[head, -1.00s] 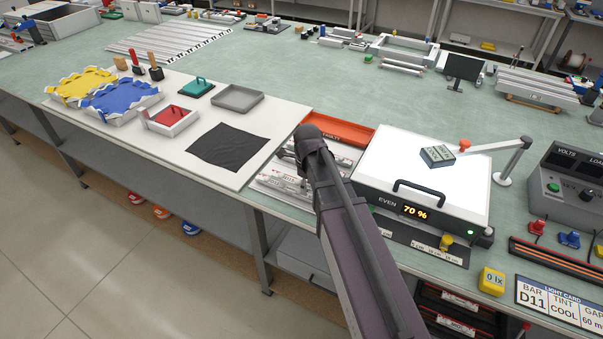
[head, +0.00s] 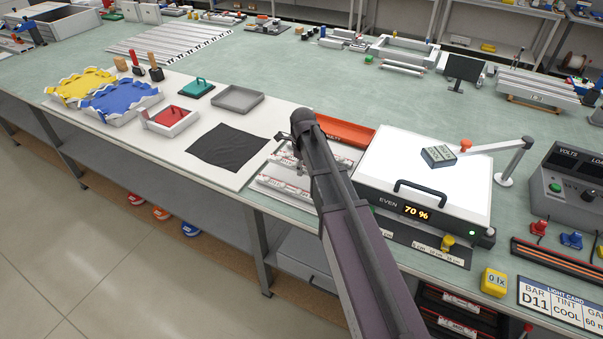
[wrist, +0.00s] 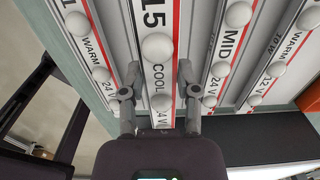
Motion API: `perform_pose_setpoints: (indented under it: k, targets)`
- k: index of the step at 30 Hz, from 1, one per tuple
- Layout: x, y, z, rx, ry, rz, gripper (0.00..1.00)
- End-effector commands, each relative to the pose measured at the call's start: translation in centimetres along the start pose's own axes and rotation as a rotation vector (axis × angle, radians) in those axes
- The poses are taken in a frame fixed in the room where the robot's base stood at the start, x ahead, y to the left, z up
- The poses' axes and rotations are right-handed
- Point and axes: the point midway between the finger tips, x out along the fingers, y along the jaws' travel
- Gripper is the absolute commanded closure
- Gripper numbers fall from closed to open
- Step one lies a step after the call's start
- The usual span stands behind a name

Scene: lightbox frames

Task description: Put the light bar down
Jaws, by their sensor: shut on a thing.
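A light bar (wrist: 157,75) marked 15 COOL 24 V, white with round pale bulbs and a red stripe, lies between the two fingers of my gripper (wrist: 157,90) in the wrist view. The gripper is shut on it. The bar looks closer to the camera than its neighbours, seemingly raised above them; the height of the gap is unclear. In the head view my arm hides the fingers and part of the bars (head: 280,186).
An orange tray (head: 345,133) lies behind the bars. A white light box (head: 425,165) reading 70 % stands right of my arm. At left, a black cloth (head: 228,146) lies on a pale mat (head: 190,165) with free room around it. The bench's front edge is close.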

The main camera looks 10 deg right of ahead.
Motion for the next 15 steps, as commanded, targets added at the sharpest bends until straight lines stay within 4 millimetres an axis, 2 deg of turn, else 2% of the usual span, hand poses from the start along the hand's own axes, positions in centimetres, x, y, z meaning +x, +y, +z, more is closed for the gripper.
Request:
perform_pose_setpoints:
  k: [5,15]
  targets:
    - [0.2,-1.2,0.9,0.000,0.000,0.000,1.00]
    - [3.2,-1.0,0.8,-0.001,0.000,0.000,1.00]
